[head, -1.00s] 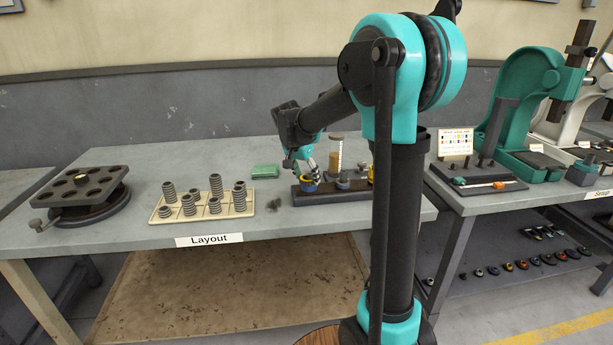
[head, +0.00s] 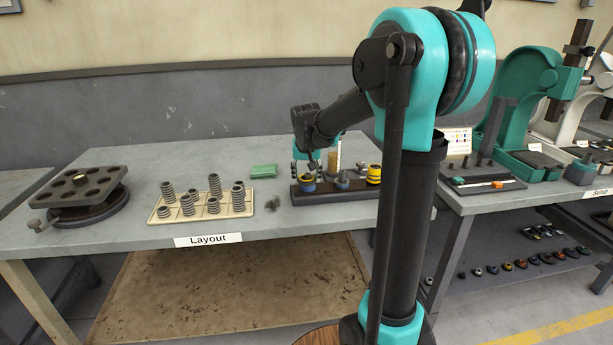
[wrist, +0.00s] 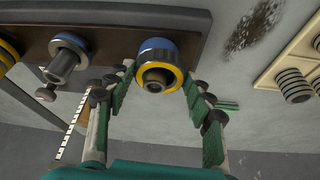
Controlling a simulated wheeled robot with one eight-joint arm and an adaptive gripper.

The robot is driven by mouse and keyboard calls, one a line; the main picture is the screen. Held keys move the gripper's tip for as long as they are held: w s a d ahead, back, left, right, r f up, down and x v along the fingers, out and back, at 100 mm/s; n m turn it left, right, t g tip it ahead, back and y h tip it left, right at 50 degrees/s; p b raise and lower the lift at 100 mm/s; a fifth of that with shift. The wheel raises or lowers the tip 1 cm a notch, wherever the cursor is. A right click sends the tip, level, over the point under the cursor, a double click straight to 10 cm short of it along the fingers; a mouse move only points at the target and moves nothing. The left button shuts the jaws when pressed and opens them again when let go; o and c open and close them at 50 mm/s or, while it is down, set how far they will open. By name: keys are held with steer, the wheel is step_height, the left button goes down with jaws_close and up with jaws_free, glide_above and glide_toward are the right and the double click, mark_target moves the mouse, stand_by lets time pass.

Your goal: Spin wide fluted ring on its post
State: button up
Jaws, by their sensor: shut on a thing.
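The dark hollow top of the post (wrist: 154,79) shows in the middle of the ring. In the head view my gripper (head: 309,172) is above the rack's left end.
A grey-blue part on a middle post (head: 342,181) and a yellow-and-black stack (head: 374,175) stand farther right on the rack. A cream tray (head: 160,217) with several grey ribbed stacks lies left. A green block (head: 263,171) lies behind. Bare bench lies in front.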

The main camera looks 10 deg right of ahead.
steer(key=shift+w+a+n+y, duration=0.2)
steer(key=shift+a+n+y, duration=0.1)
steer(key=shift+n, duration=0.3)
steer(key=o, duration=1.5)
steer(key=shift+a, duration=0.1)
steer(key=shift+s+r, duration=0.15)
steer(key=shift+r, duration=0.1)
steer(key=v, duration=1.1)
steer(key=s+d+f, duration=0.2)
steer(key=s+f, duration=1)
steer(key=s, duration=0.1)
steer(key=s+d+f, duration=0.3)
steer(key=s+f, duration=0.9)
steer(key=s, duration=0.1)
steer(key=shift+f+n, duration=0.2)
steer(key=shift+n, duration=0.1)
